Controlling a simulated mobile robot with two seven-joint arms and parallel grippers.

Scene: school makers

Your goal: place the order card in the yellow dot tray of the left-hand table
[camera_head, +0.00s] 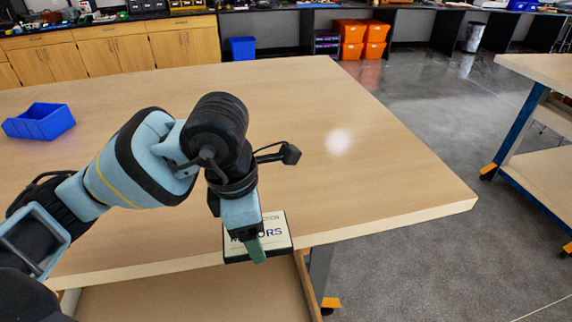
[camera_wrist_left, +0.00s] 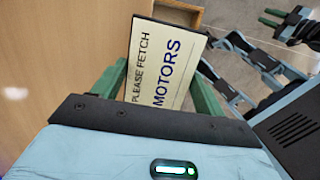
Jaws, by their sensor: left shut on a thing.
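The order card (camera_head: 281,231) is a pale, dark-edged card with dark lettering, held at the near edge of the wooden table in the head view. In the left wrist view the card (camera_wrist_left: 160,60) reads "PLEASE FETCH MOTORS". My left gripper (camera_head: 257,249) is shut on it, with a green finger in front of the card. The green fingers also show on both sides of the card in the left wrist view. My right gripper (camera_wrist_left: 268,17) shows small at the top right of the left wrist view, its green fingers apart. I see no yellow dot on any tray.
A blue open bin (camera_head: 39,121) stands on the table (camera_head: 300,90) at the left. The rest of the tabletop is clear. Another table (camera_head: 545,68) stands at the right across grey floor. Orange bins (camera_head: 362,38) and wooden cabinets (camera_head: 110,50) line the back.

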